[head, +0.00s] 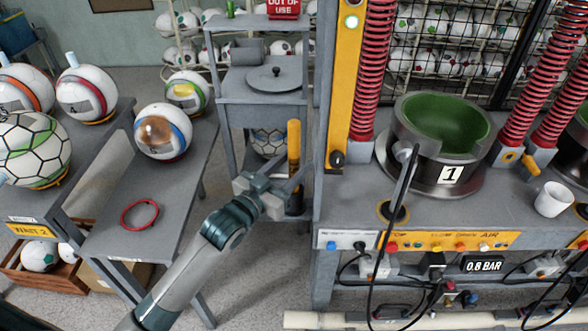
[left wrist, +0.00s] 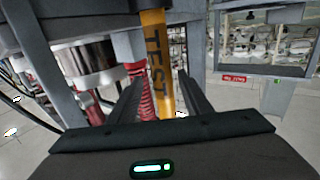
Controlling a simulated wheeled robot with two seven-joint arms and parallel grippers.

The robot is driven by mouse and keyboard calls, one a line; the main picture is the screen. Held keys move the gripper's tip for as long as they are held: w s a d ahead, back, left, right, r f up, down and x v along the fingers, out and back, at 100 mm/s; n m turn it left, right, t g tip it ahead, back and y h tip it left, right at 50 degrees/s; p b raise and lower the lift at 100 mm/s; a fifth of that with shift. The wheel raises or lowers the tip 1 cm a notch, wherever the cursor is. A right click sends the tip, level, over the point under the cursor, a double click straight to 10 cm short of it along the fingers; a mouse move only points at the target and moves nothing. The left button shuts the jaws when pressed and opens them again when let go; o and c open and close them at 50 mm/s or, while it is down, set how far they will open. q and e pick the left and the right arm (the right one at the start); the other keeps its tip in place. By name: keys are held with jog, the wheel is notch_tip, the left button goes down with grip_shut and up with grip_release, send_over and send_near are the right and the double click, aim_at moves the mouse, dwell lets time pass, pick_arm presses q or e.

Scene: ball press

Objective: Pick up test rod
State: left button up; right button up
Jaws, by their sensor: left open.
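The test rod (head: 294,145) is a yellow upright rod beside the left leg of the press bench. In the left wrist view the rod (left wrist: 155,62) carries the dark lettering TEST. Its lower part is dark or sits in a dark holder; the gripper partly hides this. My left gripper (head: 289,174) is open, at the height of the rod's lower yellow part. In the left wrist view the rod appears between its two fingers, nearer the right one. I cannot tell whether either finger touches it. My right gripper is not in view.
The press bench (head: 345,205) stands close to the right of the rod, with a green-lined bowl (head: 447,125) and a white cup (head: 553,199). A grey shelf stand (head: 262,92) is behind. A side table (head: 180,190) with a ball and red ring (head: 140,214) is left.

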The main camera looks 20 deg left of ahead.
pick_arm(q)
jog(key=shift+w+d+r+p, duration=0.1)
jog(key=shift+w+r+p, duration=0.15)
jog(key=shift+w+p, duration=0.3)
jog(key=p+x, duration=0.1)
jog(key=x, duration=0.3)
jog(key=shift+f, duration=0.1)
grip_shut()
